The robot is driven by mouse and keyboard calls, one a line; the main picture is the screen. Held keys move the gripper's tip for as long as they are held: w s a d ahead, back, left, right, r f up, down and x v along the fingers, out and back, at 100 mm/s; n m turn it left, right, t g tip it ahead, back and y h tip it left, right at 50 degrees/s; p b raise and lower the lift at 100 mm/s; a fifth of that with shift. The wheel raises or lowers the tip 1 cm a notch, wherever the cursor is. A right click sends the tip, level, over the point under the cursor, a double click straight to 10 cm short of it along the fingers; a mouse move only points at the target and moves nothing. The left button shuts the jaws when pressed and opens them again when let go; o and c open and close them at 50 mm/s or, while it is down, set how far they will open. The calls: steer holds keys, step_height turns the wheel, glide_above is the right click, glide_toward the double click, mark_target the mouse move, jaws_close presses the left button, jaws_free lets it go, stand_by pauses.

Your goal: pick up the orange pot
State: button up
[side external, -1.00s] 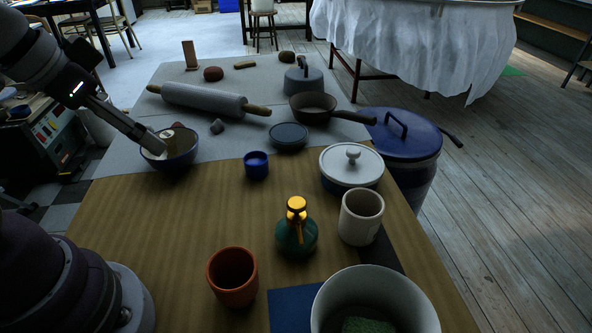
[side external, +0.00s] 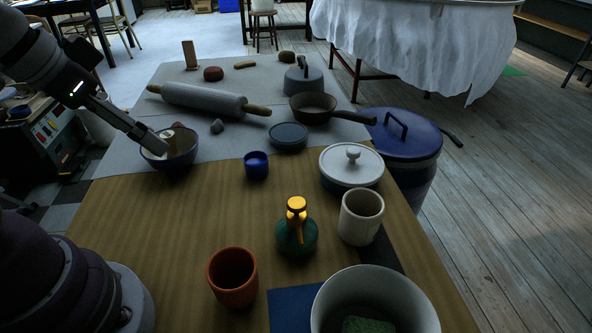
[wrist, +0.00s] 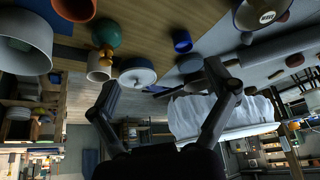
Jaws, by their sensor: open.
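The orange pot (side external: 233,277) is a small terracotta cup standing upright and open-topped on the wooden table near the front in the side view. It also shows at the top edge of the wrist view (wrist: 75,8), partly cut off. My gripper (side external: 158,148) is far from it, up and to the left, overlapping the dark blue bowl in the side view. In the wrist view my gripper (wrist: 163,78) has its two fingers spread wide with nothing between them.
Near the pot stand a green bottle with a yellow top (side external: 296,235), a beige mug (side external: 360,216) and a large white bucket (side external: 330,300). A dark blue bowl (side external: 172,160) and a small blue cup (side external: 256,166) stand further back. The wood left of the pot is clear.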

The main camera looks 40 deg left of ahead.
steer(key=shift+o, duration=0.4)
steer(key=n+g, duration=0.6)
steer(key=n, duration=0.4)
glide_above(236, 283)
steer(key=d, duration=0.1)
step_height(236, 283, down, 10)
steer(key=f, duration=1)
steer(key=shift+s+d+f, duration=0.1)
steer(key=shift+s+f, duration=0.05)
steer(key=shift+s, duration=0.2)
steer(key=shift+c, duration=0.3)
steer(key=c, duration=1.1)
